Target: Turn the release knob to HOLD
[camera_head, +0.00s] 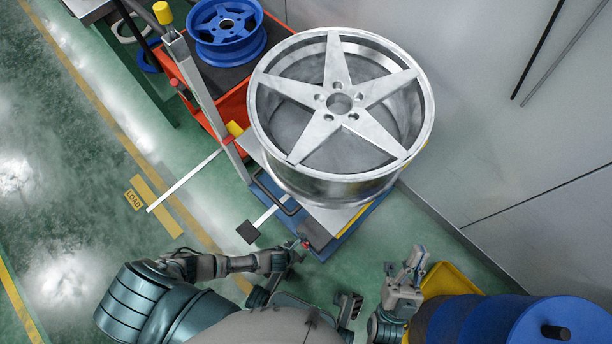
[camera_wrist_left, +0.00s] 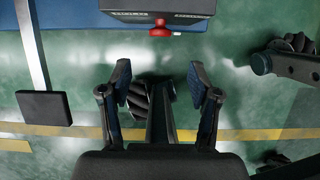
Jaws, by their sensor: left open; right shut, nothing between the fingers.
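The red release knob (camera_wrist_left: 160,28) sticks out from the front of a dark box (camera_wrist_left: 160,8) near the top of the left wrist view. In the head view the knob (camera_head: 305,244) is a small red spot at the near end of the box (camera_head: 315,234). My left gripper (camera_wrist_left: 160,82) is open and empty, its two fingers spread below the knob and apart from it. In the head view my left gripper (camera_head: 291,254) is just left of the knob. The lettering on the box is too small to read. My right gripper (camera_head: 412,265) is shut and empty, off to the right.
A large silver wheel (camera_head: 338,104) lies on a blue-based stand (camera_head: 357,222) behind the box. A black pedal (camera_head: 248,232) sits on a bar at left. A red cart (camera_head: 236,112) holds a blue wheel (camera_head: 226,30). Blue discs (camera_head: 560,325) stand at lower right.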

